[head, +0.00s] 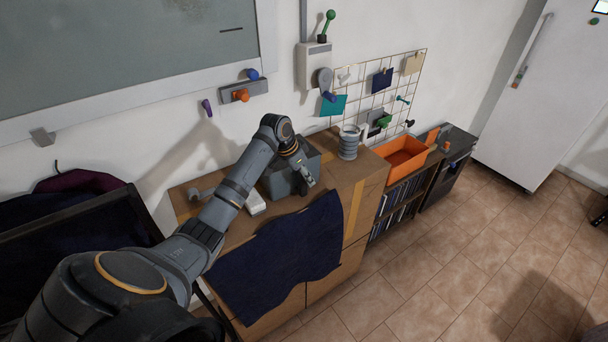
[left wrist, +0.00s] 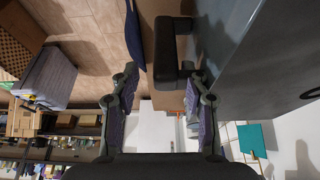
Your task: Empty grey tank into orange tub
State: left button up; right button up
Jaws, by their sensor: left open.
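The grey tank (head: 278,184) is a box-like grey body on the wooden cabinet top, partly hidden behind my left arm. In the left wrist view the large grey body (left wrist: 255,70) fills the upper right, with a black handle (left wrist: 165,45) on its side. My left gripper (head: 306,176) is at the tank's right side, its fingers open. In the left wrist view the open fingers (left wrist: 160,85) point at the handle, which shows between and beyond the tips; I cannot tell whether they touch. The orange tub (head: 402,155) stands farther right on the low shelf unit. My right gripper is not in view.
A grey ribbed container (head: 348,143) stands on the cabinet between tank and tub. A dark blue cloth (head: 280,255) hangs over the cabinet's front. A wire grid (head: 380,90) with small items is on the wall behind. The tiled floor (head: 430,280) in front is clear.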

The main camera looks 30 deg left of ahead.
pick_arm(q)
jog(key=shift+f, duration=0.15)
jog(key=shift+f+b, duration=0.25)
jog(key=shift+b, duration=0.55)
jog(key=b+v, duration=0.3)
jog(key=v, duration=0.8)
jog(key=shift+w+d, duration=0.15)
jog(key=shift+d, duration=0.05)
